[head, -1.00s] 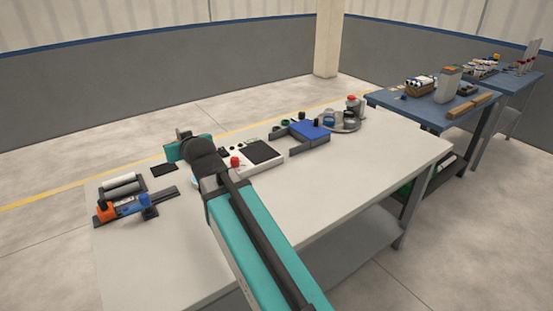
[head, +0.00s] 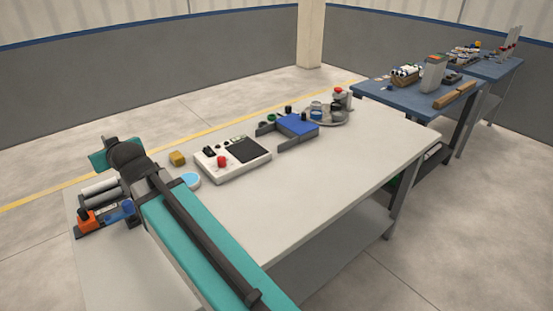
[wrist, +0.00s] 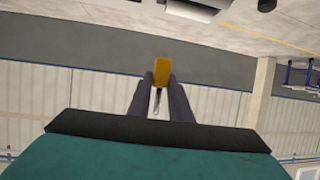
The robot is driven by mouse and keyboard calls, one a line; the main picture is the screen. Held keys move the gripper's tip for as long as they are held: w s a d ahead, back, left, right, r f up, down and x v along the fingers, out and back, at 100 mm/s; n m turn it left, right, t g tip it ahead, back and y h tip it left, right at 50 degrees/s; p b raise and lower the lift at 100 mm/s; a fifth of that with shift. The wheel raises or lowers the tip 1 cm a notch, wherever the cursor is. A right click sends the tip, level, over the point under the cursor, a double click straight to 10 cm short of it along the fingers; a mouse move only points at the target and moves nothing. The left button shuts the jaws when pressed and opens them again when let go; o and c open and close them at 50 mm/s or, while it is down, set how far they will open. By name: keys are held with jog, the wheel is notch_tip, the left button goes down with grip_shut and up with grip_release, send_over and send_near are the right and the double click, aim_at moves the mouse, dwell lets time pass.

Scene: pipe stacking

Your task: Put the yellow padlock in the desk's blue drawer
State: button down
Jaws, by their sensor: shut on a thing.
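My gripper (wrist: 160,88) is shut on the yellow padlock (wrist: 161,71) in the wrist view. The yellow body sits between the fingertips, and its metal shackle points back toward the palm. In the head view my arm hides the fingers and the held padlock; the wrist is over the left end of the pale workbench (head: 290,200). I cannot make out a desk with a blue drawer in these frames.
The bench holds a yellow block (head: 177,158), a pale blue disc (head: 190,180), a white control box (head: 232,160), a blue-topped fixture (head: 297,125) and grey cylinders (head: 100,186). A blue-topped table (head: 400,98) stands behind right. Open floor (head: 480,220) lies right.

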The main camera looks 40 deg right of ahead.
jog(key=s+d+f, duration=0.2)
jog(key=d+f, duration=0.1)
jog(key=d, duration=0.3)
jog(key=s+d+f+n+y+b, duration=0.1)
jog(key=s+d+f, duration=0.1)
jog(key=d, duration=0.5)
jog(key=s+d+f+y+b, duration=0.1)
jog(key=s+d+f, duration=0.1)
jog(key=d+f, duration=0.2)
jog(key=shift+s+d+f+n, duration=0.1)
jog(key=shift+d+n, duration=0.2)
jog(key=shift+d, duration=1.05)
jog(key=s+d+f+m+h+b, duration=0.1)
jog(key=s+d, duration=0.7)
jog(key=d, duration=0.2)
jog(key=s+d+f+m+h+b, duration=0.1)
jog(key=s+d, duration=0.7)
jog(key=d, duration=0.3)
jog(key=s+d+h+b, duration=0.1)
jog(key=s+d, duration=0.8)
jog(key=d, duration=0.2)
jog(key=shift+d+f+m, duration=0.1)
jog(key=shift+f+m, duration=0.3)
